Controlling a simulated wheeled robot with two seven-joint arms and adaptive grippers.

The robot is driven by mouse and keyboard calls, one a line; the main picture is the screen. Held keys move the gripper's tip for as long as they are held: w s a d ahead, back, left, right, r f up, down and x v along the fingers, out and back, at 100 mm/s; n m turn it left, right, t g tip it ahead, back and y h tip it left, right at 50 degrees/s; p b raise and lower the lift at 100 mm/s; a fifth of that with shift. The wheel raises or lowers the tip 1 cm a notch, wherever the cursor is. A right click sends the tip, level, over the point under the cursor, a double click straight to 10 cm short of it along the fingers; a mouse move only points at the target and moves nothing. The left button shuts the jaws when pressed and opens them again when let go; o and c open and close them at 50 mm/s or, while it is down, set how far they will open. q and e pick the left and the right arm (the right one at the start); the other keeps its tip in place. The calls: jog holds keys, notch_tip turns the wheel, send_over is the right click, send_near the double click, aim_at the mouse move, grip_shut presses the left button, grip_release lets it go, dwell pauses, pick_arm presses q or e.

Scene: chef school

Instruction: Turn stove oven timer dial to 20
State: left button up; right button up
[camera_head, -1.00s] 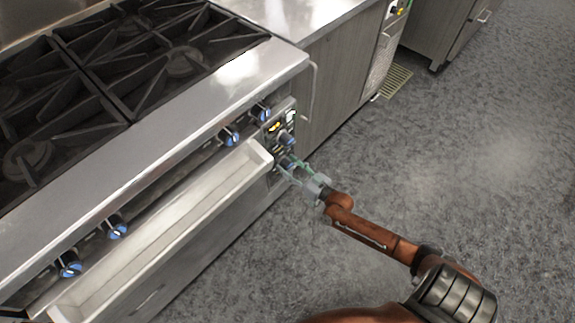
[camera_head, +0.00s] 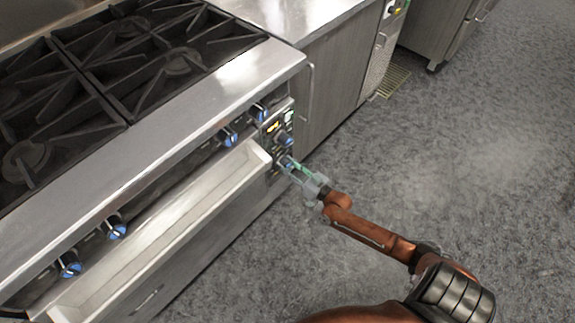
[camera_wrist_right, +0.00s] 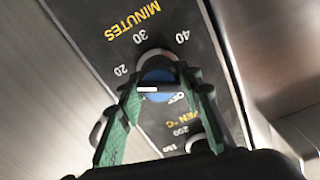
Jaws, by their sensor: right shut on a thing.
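The timer dial (camera_wrist_right: 158,88) is a round knob with a blue face and a white mark, under the word MINUTES and the numbers 20, 30 and 40. The white mark points left in the right wrist view, below the 20. My right gripper (camera_wrist_right: 160,92) has its green fingers on both sides of this dial and is shut on it. In the head view the right gripper (camera_head: 297,168) is at the lower dial (camera_head: 286,162) of the control panel (camera_head: 277,128). The fingers partly hide the dial's sides. My left gripper is not in view.
A second dial (camera_head: 285,139) sits above on the panel; an OVEN °C scale shows in the right wrist view. A pale open tray or drawer (camera_head: 262,155) juts out left of the panel. Blue-faced stove knobs (camera_head: 229,137) line the front. The floor (camera_head: 450,170) at right is clear.

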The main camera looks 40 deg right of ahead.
dwell(0.3)
jog(key=o, duration=1.2)
jog(key=shift+c, duration=0.2)
jog(key=shift+s, duration=0.1)
jog(key=s, duration=1.1)
jog(key=shift+s+d, duration=0.4)
jog(key=shift+d, duration=0.05)
